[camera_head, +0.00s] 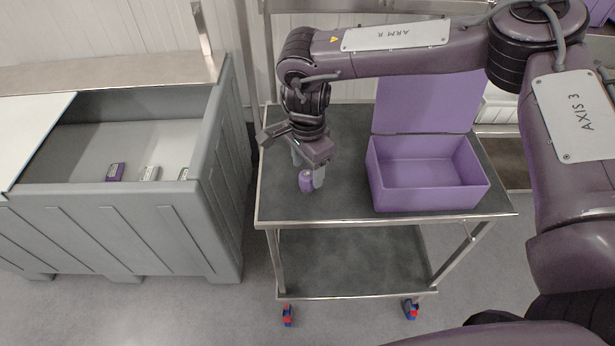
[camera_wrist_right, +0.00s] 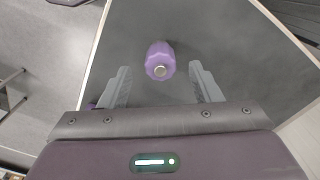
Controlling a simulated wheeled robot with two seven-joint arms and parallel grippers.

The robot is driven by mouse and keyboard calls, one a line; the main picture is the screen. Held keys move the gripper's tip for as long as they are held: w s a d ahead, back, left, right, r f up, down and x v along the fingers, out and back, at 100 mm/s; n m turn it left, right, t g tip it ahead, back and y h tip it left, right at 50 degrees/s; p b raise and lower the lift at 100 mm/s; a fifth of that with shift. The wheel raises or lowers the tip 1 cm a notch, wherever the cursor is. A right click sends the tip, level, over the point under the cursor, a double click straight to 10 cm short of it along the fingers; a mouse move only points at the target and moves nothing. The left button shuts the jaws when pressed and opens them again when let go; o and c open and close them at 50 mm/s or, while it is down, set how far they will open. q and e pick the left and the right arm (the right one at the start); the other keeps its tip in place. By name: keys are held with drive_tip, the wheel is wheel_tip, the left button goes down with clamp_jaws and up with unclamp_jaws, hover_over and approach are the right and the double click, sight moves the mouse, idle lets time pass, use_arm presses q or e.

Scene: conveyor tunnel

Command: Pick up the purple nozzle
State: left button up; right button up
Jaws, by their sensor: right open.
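The purple nozzle (camera_head: 306,181) stands on the dark top of the cart (camera_head: 343,196), to the left of the purple box. My right gripper (camera_head: 308,176) is above and around it, pointing down. In the right wrist view the nozzle (camera_wrist_right: 160,62) lies just ahead of the space between the two grey fingers. The right gripper (camera_wrist_right: 161,84) is open, with a gap on both sides of the nozzle. Nothing is held. My left gripper is not in view.
An open purple box (camera_head: 428,200) with its lid raised stands on the cart's right side and looks empty. A grey bin (camera_head: 110,225) at left holds several small items, including a purple one (camera_head: 115,172). A floor gap separates bin and cart.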

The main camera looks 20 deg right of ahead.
sight(307, 172)
wheel_tip(307, 172, down, 4)
drive_tip(key=shift+r+p, duration=0.15)
drive_tip(key=shift+p, duration=0.45)
drive_tip(key=shift+f, duration=0.25)
drive_tip(key=c, duration=1.1)
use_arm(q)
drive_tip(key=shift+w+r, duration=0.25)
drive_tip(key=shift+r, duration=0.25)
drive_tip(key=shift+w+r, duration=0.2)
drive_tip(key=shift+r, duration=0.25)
use_arm(e)
drive_tip(key=shift+c, duration=0.2)
drive_tip(key=shift+r, duration=0.1)
